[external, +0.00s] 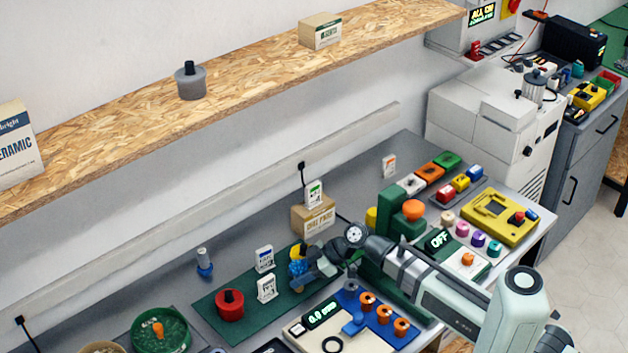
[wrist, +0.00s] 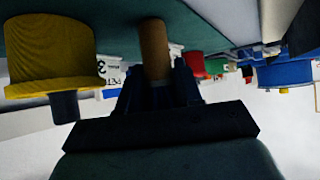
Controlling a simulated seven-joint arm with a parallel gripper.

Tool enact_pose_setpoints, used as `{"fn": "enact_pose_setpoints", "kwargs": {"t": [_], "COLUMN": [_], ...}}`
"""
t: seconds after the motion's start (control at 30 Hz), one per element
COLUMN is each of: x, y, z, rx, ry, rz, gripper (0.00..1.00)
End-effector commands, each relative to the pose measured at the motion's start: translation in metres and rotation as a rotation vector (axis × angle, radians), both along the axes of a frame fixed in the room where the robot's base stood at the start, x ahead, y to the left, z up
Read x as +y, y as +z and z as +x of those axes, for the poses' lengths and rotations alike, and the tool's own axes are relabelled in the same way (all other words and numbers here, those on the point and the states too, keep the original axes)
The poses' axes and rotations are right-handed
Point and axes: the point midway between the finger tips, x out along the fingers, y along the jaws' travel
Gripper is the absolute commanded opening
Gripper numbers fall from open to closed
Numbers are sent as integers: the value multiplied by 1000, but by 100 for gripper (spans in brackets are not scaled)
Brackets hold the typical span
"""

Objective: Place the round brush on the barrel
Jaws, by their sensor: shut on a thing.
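My gripper (external: 300,270) is low over the green mat (external: 205,303) in the external view, with its dark blue fingers showing. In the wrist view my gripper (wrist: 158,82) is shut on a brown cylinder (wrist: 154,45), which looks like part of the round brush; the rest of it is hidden. A yellow drum with a dark knob (wrist: 50,45) is beside the fingers in the wrist view and partly hidden behind my gripper in the external view. A red drum with a dark knob (external: 230,305) stands on the mat to the left. I cannot tell which thing is the barrel.
Small white label cards (external: 266,289) stand near my gripper. A cardboard box (external: 313,217) is behind, and a green bowl (external: 160,332) is at lower left. A chipboard shelf (external: 120,120) runs above the bench.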

Motion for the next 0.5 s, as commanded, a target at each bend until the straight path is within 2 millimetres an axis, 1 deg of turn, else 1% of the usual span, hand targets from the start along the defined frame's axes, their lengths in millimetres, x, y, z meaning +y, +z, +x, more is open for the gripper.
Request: {"fn": "enact_pose_setpoints", "kwargs": {"t": [0.27,0.37,0.5], "x": [0,0,0], "y": [2,8,25], "z": [0,0,0], "rx": [0,-1,-1], "ry": [0,0,0], "rz": [0,1,2], "gripper": [1,1,1]}}
